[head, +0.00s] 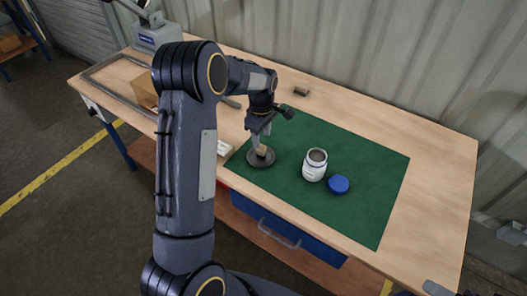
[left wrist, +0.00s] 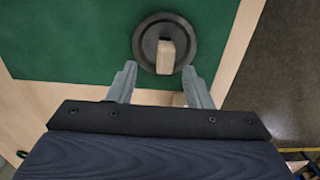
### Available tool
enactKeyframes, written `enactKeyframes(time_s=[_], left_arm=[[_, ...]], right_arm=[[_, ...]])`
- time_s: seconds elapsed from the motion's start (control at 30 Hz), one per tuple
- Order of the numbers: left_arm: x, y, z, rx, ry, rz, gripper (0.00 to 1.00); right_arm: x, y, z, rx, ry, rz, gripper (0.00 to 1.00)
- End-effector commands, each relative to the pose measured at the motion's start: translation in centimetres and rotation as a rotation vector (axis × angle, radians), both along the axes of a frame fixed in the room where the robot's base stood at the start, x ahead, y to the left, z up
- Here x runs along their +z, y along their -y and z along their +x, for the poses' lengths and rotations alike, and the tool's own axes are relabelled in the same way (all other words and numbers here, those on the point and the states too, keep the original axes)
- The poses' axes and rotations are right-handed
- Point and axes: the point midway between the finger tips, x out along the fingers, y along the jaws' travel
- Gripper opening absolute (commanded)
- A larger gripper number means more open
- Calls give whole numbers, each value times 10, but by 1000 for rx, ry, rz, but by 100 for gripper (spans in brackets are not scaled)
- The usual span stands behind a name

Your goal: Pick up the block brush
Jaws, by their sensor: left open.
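A pale wooden block (head: 262,151), which looks like the block brush, sits on a dark round dish (head: 261,162) at the left edge of the green mat; bristles cannot be made out. In the left wrist view the block (left wrist: 166,57) stands in the black dish (left wrist: 147,40), just beyond the fingertips. My left gripper (head: 261,143) is open and points down at the block. Its two fingers (left wrist: 160,72) are apart with nothing between them, one to each side of the block's line. My right gripper is not in view.
On the green mat (head: 370,175) stand a white jar (head: 314,166) and a blue lid (head: 338,184). A small dark block (head: 301,91) lies behind the mat. A cardboard box (head: 143,90) and a grey device (head: 157,35) are at the left. The table's right side is clear.

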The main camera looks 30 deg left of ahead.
Motion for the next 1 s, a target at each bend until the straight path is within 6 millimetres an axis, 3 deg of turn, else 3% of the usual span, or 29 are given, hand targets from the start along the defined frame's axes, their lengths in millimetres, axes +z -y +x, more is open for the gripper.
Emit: enactKeyframes(time_s=[0.3,0.63,1.0], left_arm=[[-43,0,-7,-2,-3,-2,45],[-53,1,-7,-3,1,-2,45],[-52,1,-7,-3,1,-2,0]], right_arm=[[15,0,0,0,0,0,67],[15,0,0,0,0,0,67],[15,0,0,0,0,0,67]])
